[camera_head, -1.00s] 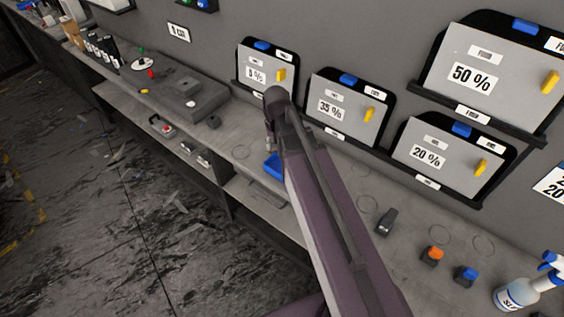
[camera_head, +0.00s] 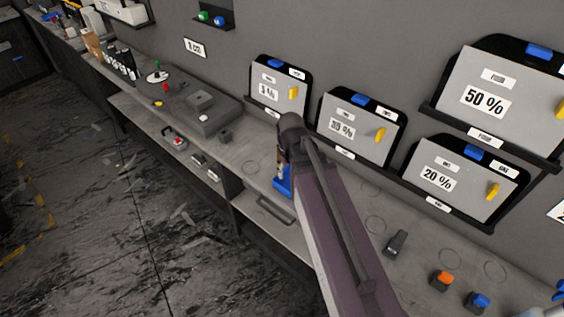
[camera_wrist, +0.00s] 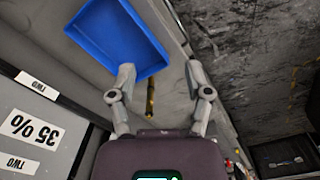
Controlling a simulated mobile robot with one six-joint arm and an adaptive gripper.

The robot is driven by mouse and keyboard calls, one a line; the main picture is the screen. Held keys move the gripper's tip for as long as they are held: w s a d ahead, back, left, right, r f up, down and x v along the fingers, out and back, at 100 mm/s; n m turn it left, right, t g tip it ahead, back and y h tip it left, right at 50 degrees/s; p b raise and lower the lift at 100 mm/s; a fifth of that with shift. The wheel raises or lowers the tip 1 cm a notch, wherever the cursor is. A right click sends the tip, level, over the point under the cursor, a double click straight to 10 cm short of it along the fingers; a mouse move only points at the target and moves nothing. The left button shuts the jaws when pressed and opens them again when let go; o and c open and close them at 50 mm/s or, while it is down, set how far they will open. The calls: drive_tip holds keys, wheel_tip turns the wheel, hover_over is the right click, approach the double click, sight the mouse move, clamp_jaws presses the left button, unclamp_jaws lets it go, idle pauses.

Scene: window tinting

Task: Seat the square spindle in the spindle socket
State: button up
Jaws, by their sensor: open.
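A slim brass-and-dark rod (camera_wrist: 150,97), which looks like the square spindle, shows between my gripper's fingers in the wrist view. My gripper (camera_wrist: 159,70) is open, one finger on each side of the rod, with gaps visible. In the head view, my gripper is mostly hidden behind my arm, beside a blue tray (camera_head: 281,187) on the bench. The tray (camera_wrist: 112,38) also shows beyond the left finger in the wrist view. I cannot tell which thing is the spindle socket; a small dark block (camera_head: 225,136) stands beside a grey stepped unit (camera_head: 199,98).
Film panels marked 35 % (camera_head: 358,128) and 20 % (camera_head: 459,180) stand along the wall behind the bench. A dark tool (camera_head: 396,243), an orange-topped block (camera_head: 442,281) and a blue-topped block (camera_head: 477,301) sit at the right. The bench (camera_head: 244,152) has bare room around its marked circles.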

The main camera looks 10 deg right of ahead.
drive_tip(key=w+d+n, duration=0.2)
drive_tip(key=w+n, duration=0.4)
drive_tip(key=w, duration=1.7)
drive_tip(key=shift+r, duration=0.2)
drive_tip(key=shift+f, duration=0.15)
wheel_tip(320, 180, down, 8)
drive_tip(key=b, duration=0.8)
drive_tip(key=shift+f, duration=0.2)
drive_tip(key=shift+s+f+b, duration=0.15)
drive_tip(key=shift+f+b, duration=2.45)
drive_tip(key=shift+b, duration=0.1)
clamp_jaws()
